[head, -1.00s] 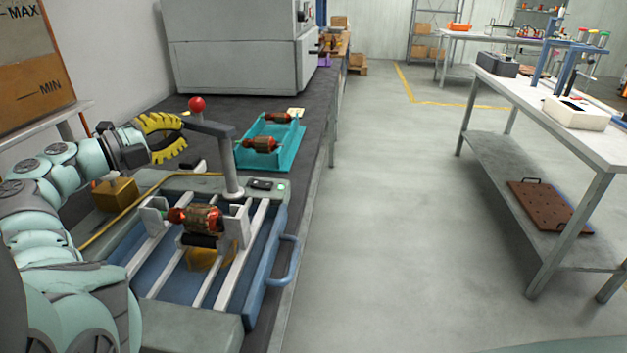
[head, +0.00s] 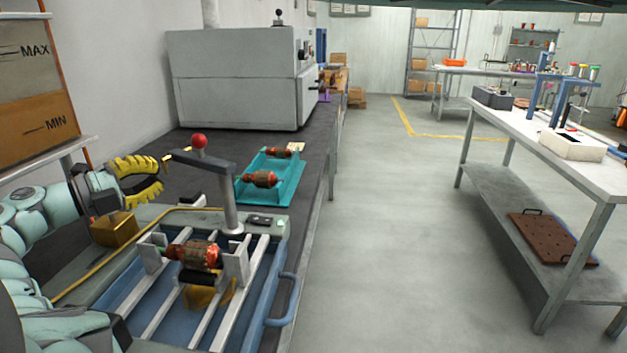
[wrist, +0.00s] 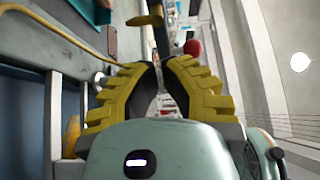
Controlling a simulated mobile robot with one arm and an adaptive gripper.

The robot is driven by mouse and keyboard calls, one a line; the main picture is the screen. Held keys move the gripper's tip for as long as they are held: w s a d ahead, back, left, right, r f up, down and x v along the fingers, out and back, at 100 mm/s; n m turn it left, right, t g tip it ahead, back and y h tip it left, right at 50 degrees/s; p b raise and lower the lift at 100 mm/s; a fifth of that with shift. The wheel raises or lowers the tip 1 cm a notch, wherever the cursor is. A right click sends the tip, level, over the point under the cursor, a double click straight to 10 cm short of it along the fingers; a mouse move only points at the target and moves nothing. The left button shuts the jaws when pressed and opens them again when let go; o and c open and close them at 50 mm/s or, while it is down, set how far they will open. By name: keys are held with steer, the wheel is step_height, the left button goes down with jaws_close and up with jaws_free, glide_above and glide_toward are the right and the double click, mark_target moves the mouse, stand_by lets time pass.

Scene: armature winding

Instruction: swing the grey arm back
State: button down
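The grey arm (head: 212,160) sits on an upright post (head: 231,205) at the back of the blue tray (head: 268,330). It points left in the head view and carries a red knob (head: 199,141). The red knob also shows in the wrist view (wrist: 193,48), just beyond the right fingertip. My gripper (head: 163,174) has yellow ribbed fingers, apart and empty, just left of the grey arm's free end. In the wrist view my gripper (wrist: 160,64) has a narrow gap between its fingertips. A copper-wound armature (head: 196,254) rests on supports over the tray, right of and below the gripper.
A brass block (head: 113,228) sits below my gripper. A teal tray (head: 286,188) with armatures lies behind the post. A large grey oven-like cabinet (head: 235,80) stands at the back of the bench. An amber level tank (head: 35,110) is at far left.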

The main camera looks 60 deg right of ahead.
steer(key=v, duration=0.7)
steer(key=shift+a, duration=0.2)
steer(key=shift+r, duration=0.1)
